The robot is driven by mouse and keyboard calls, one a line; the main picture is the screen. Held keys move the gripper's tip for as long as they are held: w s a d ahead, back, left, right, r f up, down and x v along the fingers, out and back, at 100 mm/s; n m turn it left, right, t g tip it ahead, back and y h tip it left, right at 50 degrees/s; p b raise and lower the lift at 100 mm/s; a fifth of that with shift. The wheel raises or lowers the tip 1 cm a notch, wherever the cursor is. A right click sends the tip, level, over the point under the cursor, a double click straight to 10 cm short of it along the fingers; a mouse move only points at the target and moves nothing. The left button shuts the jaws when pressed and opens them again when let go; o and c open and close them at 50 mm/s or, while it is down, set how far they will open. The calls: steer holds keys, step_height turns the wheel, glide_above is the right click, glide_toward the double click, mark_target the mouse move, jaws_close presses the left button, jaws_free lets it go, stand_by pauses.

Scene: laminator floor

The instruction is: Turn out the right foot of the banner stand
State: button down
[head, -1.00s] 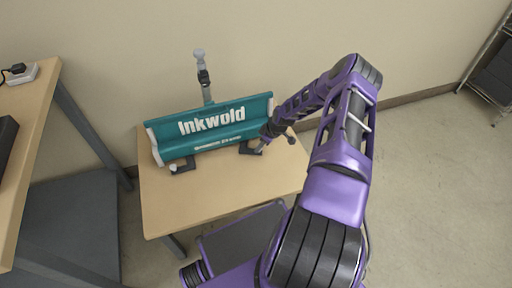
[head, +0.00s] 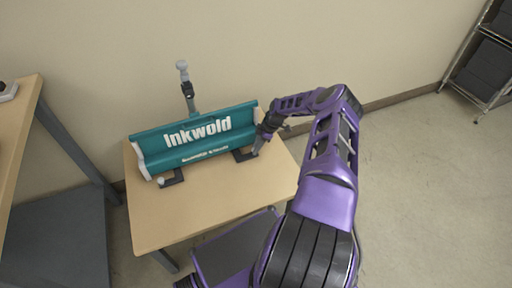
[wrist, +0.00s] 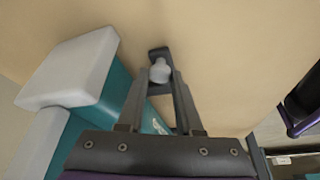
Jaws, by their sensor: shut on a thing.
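The banner stand (head: 196,142) is a teal case with white end caps and "Inkwold" lettering, standing on a small wooden table. Its left foot (head: 172,179) is a dark bar with a pale knob, reaching out in front of the case. The right foot (head: 241,155) is a dark bar near the case's right end, partly hidden by my gripper (head: 257,149). In the wrist view, my gripper (wrist: 160,76) is shut on the grey knob (wrist: 160,70) of the right foot (wrist: 158,54). A white end cap (wrist: 70,68) is close on the left.
The small table (head: 205,212) has bare top in front of the stand. A grey post (head: 187,88) rises behind the case. A larger desk (head: 20,130) is at the left, and a dark rack (head: 485,65) is at the far right. The wall is close behind.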

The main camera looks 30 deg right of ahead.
steer(key=shift+d, duration=0.1)
steer(key=c, duration=0.9)
jaws_free()
steer(key=shift+o, duration=0.2)
steer(key=p+v, duration=0.2)
steer(key=v, duration=1.5)
steer(key=shift+r, duration=0.2)
